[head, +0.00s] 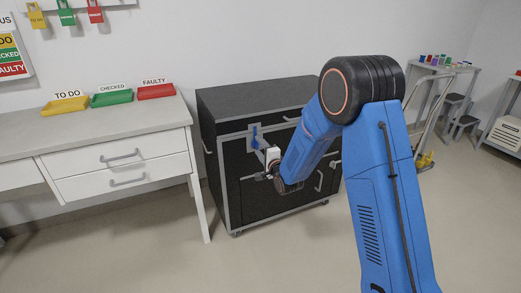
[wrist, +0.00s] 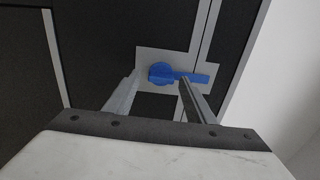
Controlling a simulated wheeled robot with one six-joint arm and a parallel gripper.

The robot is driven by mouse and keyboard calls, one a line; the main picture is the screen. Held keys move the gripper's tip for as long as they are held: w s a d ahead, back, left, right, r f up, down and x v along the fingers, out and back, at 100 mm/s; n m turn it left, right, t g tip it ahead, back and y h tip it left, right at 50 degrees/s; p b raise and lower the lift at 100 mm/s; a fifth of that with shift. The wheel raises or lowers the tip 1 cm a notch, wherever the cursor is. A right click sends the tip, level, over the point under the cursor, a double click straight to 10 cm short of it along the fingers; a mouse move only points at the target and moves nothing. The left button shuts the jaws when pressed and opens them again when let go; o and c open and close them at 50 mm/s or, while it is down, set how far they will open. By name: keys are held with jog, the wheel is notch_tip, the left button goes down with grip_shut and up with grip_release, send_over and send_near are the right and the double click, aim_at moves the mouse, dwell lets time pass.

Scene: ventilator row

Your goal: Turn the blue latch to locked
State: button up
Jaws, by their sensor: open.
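The blue latch (head: 255,136) is on a light grey plate on the front of the black cabinet (head: 240,102). In the head view its handle looks roughly upright. In the wrist view the latch (wrist: 168,73) has a round hub and a handle pointing right. My gripper (head: 264,151) is open in front of the latch, just below it in the head view. In the wrist view the fingers of my gripper (wrist: 160,82) are apart, and the right fingertip overlaps the handle. I cannot tell whether it touches. Nothing is held between the fingers.
A white bench (head: 100,125) with yellow, green and red trays stands left of the cabinet. A trolley and a small table (head: 440,68) stand at the back right. The floor (head: 150,250) in front is clear. My blue arm covers the cabinet's right side.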

jog(key=shift+s, duration=0.1)
jog(key=v, duration=1.7)
jog(key=shift+d, duration=0.15)
jog(key=s+d+r+n+g+h, duration=0.55)
jog(key=s+d+r+n, duration=0.2)
jog(key=s+d, duration=0.6)
jog(key=s+d+r+n+g, duration=0.1)
jog(key=s+d+n+g, duration=0.2)
jog(key=s, duration=1.1)
jog(key=s+d+r+n+g+h, duration=0.1)
jog(key=s+d+r+n+g, duration=0.1)
jog(key=s, duration=1.1)
jog(key=shift+s+d+n+g, duration=0.4)
jog(key=shift+d+n+g, duration=0.15)
jog(key=shift+d+g, duration=0.1)
jog(key=shift+r, duration=0.1)
